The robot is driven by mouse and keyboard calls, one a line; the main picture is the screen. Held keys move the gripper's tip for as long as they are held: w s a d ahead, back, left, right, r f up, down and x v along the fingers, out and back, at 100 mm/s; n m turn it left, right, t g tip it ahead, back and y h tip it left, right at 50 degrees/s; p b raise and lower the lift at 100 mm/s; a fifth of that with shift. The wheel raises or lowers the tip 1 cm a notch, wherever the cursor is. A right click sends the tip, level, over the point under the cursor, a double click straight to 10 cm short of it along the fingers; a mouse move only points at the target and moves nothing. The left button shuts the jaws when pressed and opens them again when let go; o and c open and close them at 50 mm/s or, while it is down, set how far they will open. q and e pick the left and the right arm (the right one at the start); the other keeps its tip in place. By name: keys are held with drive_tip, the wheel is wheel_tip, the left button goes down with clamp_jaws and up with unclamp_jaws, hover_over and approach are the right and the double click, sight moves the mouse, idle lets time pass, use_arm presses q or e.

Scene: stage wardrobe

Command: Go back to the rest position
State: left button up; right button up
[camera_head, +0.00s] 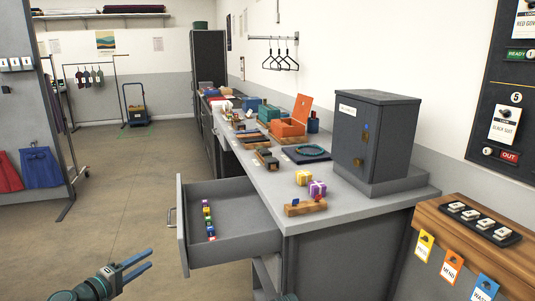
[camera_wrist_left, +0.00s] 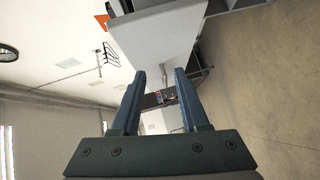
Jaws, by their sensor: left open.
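My left gripper (camera_head: 136,268) is at the lower left of the head view, over the floor in front of the open drawer. Its two blue-grey fingers are apart with nothing between them. In the left wrist view the same open fingers (camera_wrist_left: 160,80) show large, with the counter beyond them. My right gripper cannot be made out; only a piece of an arm shows at the bottom edge of the head view.
The drawer (camera_head: 178,225) stands pulled out, with small coloured pieces (camera_head: 208,218) inside. The counter (camera_head: 262,182) bears a grey cabinet (camera_head: 390,140), an orange box (camera_head: 288,128) and small blocks. A low wooden surface (camera_head: 500,255) stands at right. The floor (camera_head: 120,190) at left is clear.

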use_arm(q)
drive_tip(key=s+d+m+g+p, duration=0.35)
drive_tip(key=d+g+p, duration=0.2)
drive_tip(key=d, duration=0.55)
drive_tip(key=s+d+m+g+p, duration=0.2)
drive_tip(key=d+m+g+p, duration=0.4)
drive_tip(key=d, duration=0.5)
drive_tip(key=s+d+r+m+g+y+p, duration=0.2)
drive_tip(key=s+d+r+y+p, duration=0.1)
drive_tip(key=s+p, duration=0.3)
drive_tip(key=s+d+r+m+g+y+p, duration=0.1)
drive_tip(key=s+d+r+m+y+p, duration=0.2)
drive_tip(key=s+p, duration=0.4)
drive_tip(key=d+r+y+p, duration=0.1)
drive_tip(key=y, duration=0.1)
drive_tip(key=shift+g+y, duration=0.3)
drive_tip(key=shift+g, duration=0.05)
use_arm(e)
wheel_tip(320, 180, up, 26)
drive_tip(key=shift+s+d+f, duration=0.15)
drive_tip(key=shift+s+f, duration=0.05)
drive_tip(key=shift+s, duration=0.1)
use_arm(q)
drive_tip(key=shift+d, duration=0.1)
